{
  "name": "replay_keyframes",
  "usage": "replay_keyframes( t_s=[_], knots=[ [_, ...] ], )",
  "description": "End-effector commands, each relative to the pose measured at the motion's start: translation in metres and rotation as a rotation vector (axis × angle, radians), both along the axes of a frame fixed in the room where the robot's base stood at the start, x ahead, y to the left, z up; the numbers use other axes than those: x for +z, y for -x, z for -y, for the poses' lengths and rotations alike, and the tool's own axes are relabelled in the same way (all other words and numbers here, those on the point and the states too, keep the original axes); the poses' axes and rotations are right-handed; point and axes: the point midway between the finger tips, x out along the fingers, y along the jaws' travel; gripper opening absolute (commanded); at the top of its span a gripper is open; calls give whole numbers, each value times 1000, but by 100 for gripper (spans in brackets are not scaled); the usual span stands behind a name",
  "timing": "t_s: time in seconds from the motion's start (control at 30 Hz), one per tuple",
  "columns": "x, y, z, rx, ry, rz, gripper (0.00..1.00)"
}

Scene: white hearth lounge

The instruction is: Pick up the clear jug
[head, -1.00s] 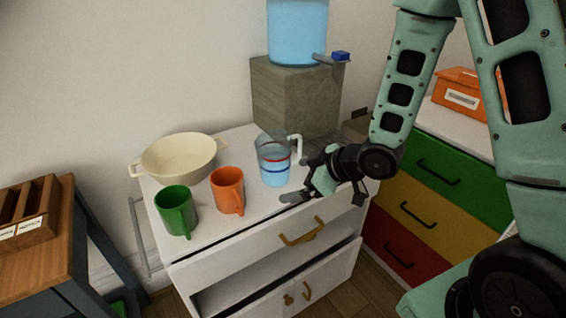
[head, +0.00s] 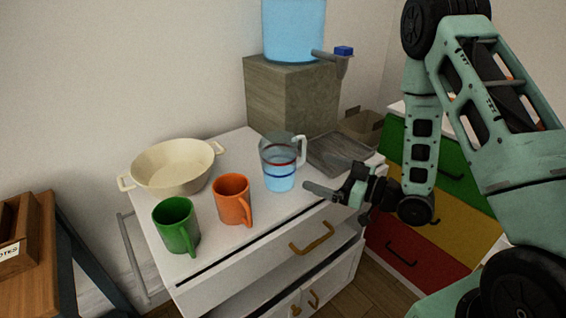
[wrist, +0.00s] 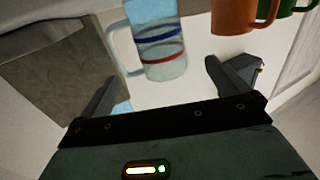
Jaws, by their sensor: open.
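The clear jug (head: 279,168) stands upright on the white cabinet top, with a white handle on its right and red and blue bands around it. It also shows in the wrist view (wrist: 158,45), upside down, ahead of the fingers and roughly between them. My gripper (head: 333,194) is just right of the jug in the head view, near the cabinet's front right edge. In the wrist view my gripper (wrist: 170,88) has its two fingers spread wide with nothing between them. A gap separates the fingers from the jug.
An orange mug (head: 232,200), a green mug (head: 176,226) and a cream bowl (head: 172,167) stand left of the jug. Behind it, a stone-like block (head: 292,98) carries a blue water dispenser (head: 293,30). A grey tray (head: 338,153) lies to its right.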

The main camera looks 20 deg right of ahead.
Motion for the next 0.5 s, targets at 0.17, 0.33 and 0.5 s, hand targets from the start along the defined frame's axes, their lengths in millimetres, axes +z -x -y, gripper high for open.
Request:
replay_keyframes(
  t_s=[0.17, 0.33, 0.5],
  knots=[
    [2, -26, -24, 3, 0, 1, 100],
    [0, -40, -34, 0, 1, -1, 100],
    [0, -49, -43, 2, 1, 0, 100]
  ],
)
